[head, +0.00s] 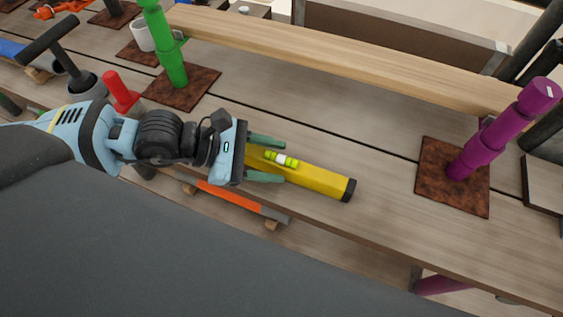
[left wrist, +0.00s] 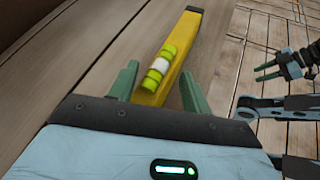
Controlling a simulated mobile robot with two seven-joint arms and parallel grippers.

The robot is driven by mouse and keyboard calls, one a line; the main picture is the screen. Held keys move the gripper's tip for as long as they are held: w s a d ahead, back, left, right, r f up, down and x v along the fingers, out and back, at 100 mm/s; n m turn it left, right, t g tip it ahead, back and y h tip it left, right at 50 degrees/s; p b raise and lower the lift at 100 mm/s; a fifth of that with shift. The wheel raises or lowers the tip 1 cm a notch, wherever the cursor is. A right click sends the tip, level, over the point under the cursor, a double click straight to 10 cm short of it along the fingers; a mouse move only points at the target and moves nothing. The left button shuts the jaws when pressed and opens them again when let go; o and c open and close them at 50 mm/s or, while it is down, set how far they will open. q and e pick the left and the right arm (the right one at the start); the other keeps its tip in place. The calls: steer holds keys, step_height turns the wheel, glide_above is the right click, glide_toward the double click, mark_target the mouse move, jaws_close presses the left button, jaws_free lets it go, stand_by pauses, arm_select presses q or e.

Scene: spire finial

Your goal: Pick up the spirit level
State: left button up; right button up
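The spirit level (head: 318,180) is a long yellow bar with a black end cap and a bright green vial. It lies on the wooden table near its front edge, and it also shows in the left wrist view (left wrist: 183,45). My left gripper (head: 267,160) is open over the left part of the level, with one green finger on each side of the bar. In the left wrist view the fingers (left wrist: 155,85) stand apart from its sides; contact is not visible. The palm hides the level's near end. My right gripper (left wrist: 266,71) is open and empty, away to the right.
A purple post (head: 500,130) and a green post (head: 169,58) stand on brown plates, with a long wooden beam (head: 340,55) behind. A red-handled tool (head: 120,90), a black-handled tool (head: 60,50) and a white cup (head: 142,36) are at left. An orange-grey bar (head: 235,201) lies at the front.

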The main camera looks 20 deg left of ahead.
mark_target(270, 161)
arm_select(q)
jaws_close()
steer(key=shift+r, duration=0.15)
arm_select(e)
steer(key=shift+w, duration=0.15)
